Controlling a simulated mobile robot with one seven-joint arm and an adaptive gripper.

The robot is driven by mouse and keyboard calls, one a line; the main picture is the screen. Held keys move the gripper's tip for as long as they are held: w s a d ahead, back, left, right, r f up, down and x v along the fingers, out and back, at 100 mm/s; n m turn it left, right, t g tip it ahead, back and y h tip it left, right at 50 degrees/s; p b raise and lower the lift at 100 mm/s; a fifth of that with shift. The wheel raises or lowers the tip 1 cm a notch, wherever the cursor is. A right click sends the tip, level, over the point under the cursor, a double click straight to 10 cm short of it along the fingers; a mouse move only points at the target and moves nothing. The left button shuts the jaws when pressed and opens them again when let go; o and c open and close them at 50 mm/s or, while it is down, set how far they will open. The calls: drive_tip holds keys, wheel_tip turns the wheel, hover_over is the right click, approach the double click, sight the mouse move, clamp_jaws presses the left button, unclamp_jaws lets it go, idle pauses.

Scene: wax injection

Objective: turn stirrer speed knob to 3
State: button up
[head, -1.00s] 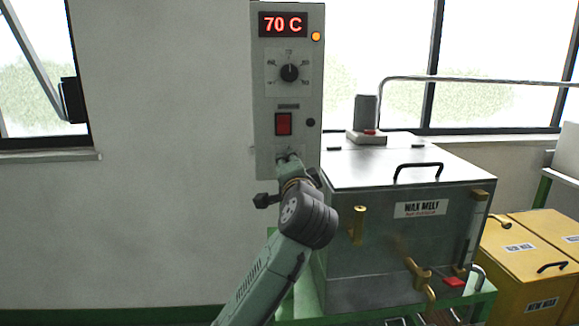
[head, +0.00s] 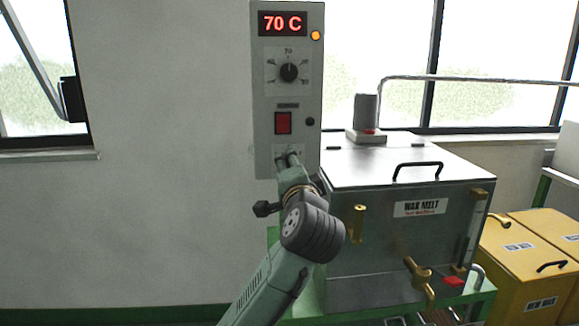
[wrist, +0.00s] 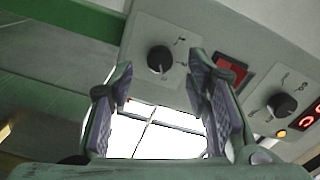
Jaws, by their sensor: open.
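The grey control panel (head: 262,130) hangs on the wall. Its lowest black knob (wrist: 160,59) shows in the wrist view, beyond and between my fingertips, with a pale pointer mark toward the picture's bottom; a dial scale surrounds it, but its figures are too blurred to read. I take it for the stirrer speed knob. My gripper is open in the wrist view (wrist: 161,75), one finger each side of the knob, with no clear contact. How deep the fingers reach around it I cannot tell.
Above are a red switch (head: 283,123), a temperature knob (head: 289,72) and a display (head: 283,24) reading 70 C. A wax melt tank (head: 375,245) with a handled lid stands right of the panel. Yellow bins (head: 530,235) stand farther right. The wall at left is clear.

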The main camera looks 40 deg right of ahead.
drive_tip(key=v, duration=0.8)
drive_tip(key=shift+s, duration=0.25)
drive_tip(key=shift+a, duration=0.1)
